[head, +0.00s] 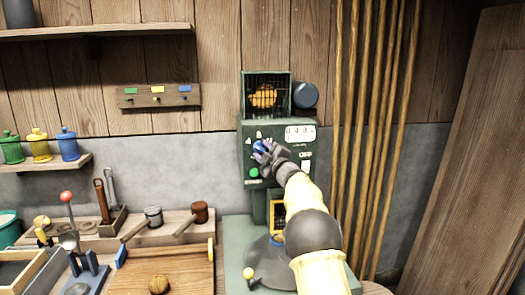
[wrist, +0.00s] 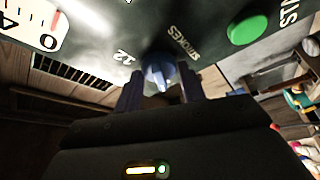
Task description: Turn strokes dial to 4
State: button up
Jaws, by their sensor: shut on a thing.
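The strokes dial (wrist: 158,72) is a blue knob on the front of a green machine (head: 246,141). In the wrist view the word STROKES is printed beside it, and the number 12 is on its other side. My gripper (wrist: 162,92) is shut on the dial, with one dark finger on each side of it. In the head view the dial (head: 260,147) shows at the fingertips, partly covered by my gripper (head: 264,152). The number at the dial's pointer cannot be read clearly.
A green button (wrist: 248,29) sits near the dial, also visible in the head view (head: 254,172). A white counter display (head: 300,133) is at the machine's upper right. A wire cage (head: 267,95) tops the machine. Yellow vertical pipes (head: 375,130) stand to the right. A workbench with tools lies left.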

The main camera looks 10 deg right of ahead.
jog(key=shift+a, duration=0.1)
jog(key=o, duration=1)
jog(key=shift+c, duration=0.2)
jog(key=shift+s, duration=0.1)
jog(key=shift+s+d+f, duration=0.15)
jog(key=shift+s+d, duration=0.15)
jog(key=shift+s, duration=0.15)
jog(key=b+v, duration=0.3)
jog(key=v, duration=1.3)
jog(key=shift+b, duration=0.4)
jog(key=shift+s, duration=0.15)
